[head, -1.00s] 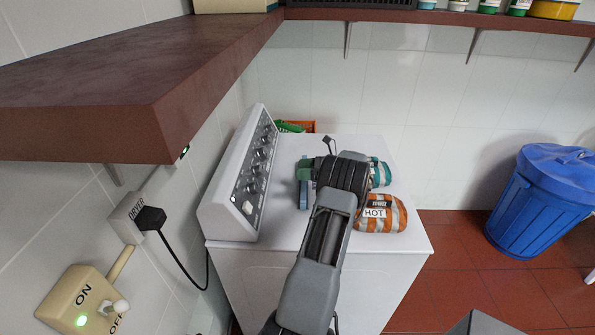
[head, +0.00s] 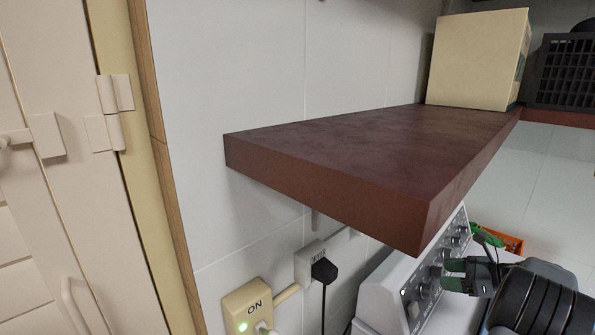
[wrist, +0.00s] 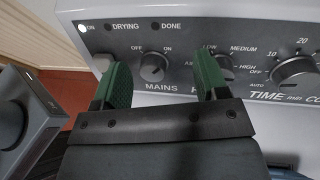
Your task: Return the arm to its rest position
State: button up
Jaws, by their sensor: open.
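My gripper (wrist: 160,88) is open in the wrist view, with its two green fingers apart and nothing between them. It is close in front of the dryer's control panel (wrist: 180,68), near the MAINS knob (wrist: 153,67). I cannot tell whether the fingers touch the panel. In the head view my gripper (head: 453,274) shows at the lower right, beside the dryer panel (head: 422,287). Part of my dark arm shows at the lower right corner. The dryer's top is mostly out of the head view.
A brown shelf (head: 330,165) juts out above the dryer, with a cream box (head: 478,58) and a dark crate (head: 562,72) at its far end. A switch box (head: 248,308) and plugged socket (head: 316,262) are on the wall. A pale door (head: 75,200) stands at left.

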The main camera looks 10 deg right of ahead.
aim_at(402, 272)
jog(key=a+r+n+g, duration=0.1)
jog(key=a, duration=0.2)
jog(key=w+a+n+g, duration=0.1)
jog(key=a, duration=0.2)
jog(key=a+r+n+g, duration=0.1)
jog(key=a, duration=0.2)
jog(key=shift+w+a+r+n+h+b, duration=0.35)
jog(key=shift+n+h, duration=0.05)
jog(key=s+a+n+g+h, duration=0.1)
jog(key=s+a+n+h, duration=0.1)
jog(key=s+a+n, duration=0.2)
jog(key=s+a+r+n+g+h+p, duration=0.1)
jog(key=s+a+n+h, duration=0.2)
jog(key=a+n, duration=0.7)
jog(key=s+a+n+h+p, duration=0.1)
jog(key=s+a+n+h, duration=0.2)
jog(key=s+a+n, duration=0.2)
jog(key=a+n, duration=0.3)
jog(key=a, duration=0.3)
jog(key=shift+s+r+g, duration=0.15)
jog(key=shift+s+g, duration=0.1)
jog(key=shift+g, duration=0.15)
jog(key=shift+s+a+n, duration=0.2)
jog(key=shift+s+n, duration=0.1)
jog(key=shift+n, duration=0.4)
jog(key=shift+c, duration=0.2)
